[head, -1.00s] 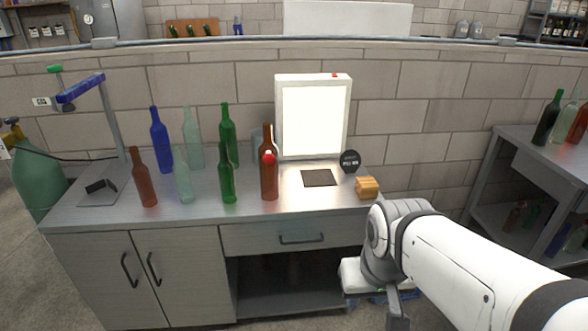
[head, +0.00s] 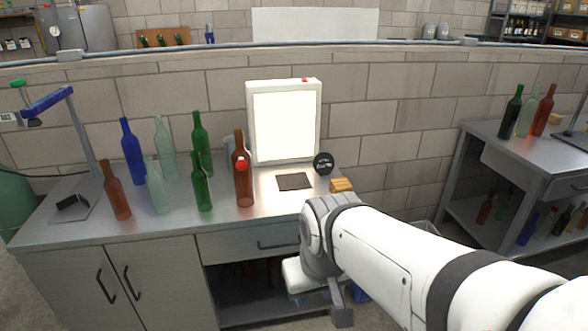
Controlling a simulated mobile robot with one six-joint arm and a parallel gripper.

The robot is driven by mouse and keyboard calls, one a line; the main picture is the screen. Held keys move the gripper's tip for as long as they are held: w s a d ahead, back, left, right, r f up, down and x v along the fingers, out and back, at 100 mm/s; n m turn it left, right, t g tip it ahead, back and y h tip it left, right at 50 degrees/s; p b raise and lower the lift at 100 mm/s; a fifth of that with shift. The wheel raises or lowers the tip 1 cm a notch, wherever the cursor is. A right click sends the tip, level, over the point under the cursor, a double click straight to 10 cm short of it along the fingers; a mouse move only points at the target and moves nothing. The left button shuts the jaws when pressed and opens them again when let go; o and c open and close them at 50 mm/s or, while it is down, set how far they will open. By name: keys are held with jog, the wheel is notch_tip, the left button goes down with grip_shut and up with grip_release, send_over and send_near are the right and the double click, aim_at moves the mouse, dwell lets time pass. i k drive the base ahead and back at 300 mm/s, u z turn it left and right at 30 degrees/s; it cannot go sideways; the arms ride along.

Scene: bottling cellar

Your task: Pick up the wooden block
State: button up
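The wooden block (head: 342,185) is a small light-brown piece at the right end of the steel workbench (head: 225,219), near its edge. My arm covers part of its lower side in the picture. My arm's end (head: 318,285) is in front of the bench, lower than its top, and looks apart from the block. The fingers are not clearly shown, so I cannot tell if the gripper is open or shut.
Several bottles stand on the bench's left half; the red-capped brown bottle (head: 243,180) is nearest the block. Another table (head: 485,133) with bottles stands at right.

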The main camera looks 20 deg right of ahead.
aim_at(338, 185)
jog(key=i, duration=1.6)
jog(key=u, duration=0.05)
